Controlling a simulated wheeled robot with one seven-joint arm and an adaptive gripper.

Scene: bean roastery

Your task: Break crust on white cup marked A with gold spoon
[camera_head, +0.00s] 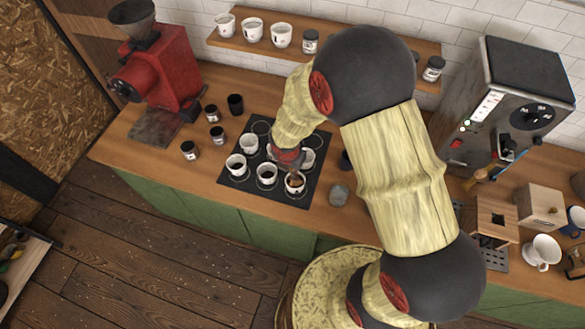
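Several white cups stand on a black mat (233,176) on the wooden counter. They include a front left cup (236,165), a front middle cup (267,175), a front right cup (295,186), a back left cup (249,144) and a back right cup (308,158). The front cups hold dark contents. Any letter on them is too small to read, so I cannot tell which is A. My gripper (293,168) points down just over the front right cup. Its fingers are too small and hidden to judge. I cannot make out the gold spoon clearly.
A red grinder (172,75) stands at the left, with several small dark jars (190,150) nearby. A grey stone-like object (338,194) lies right of the mat. A shelf (345,63) runs behind. A large machine (505,105) and wooden boxes (541,205) fill the right.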

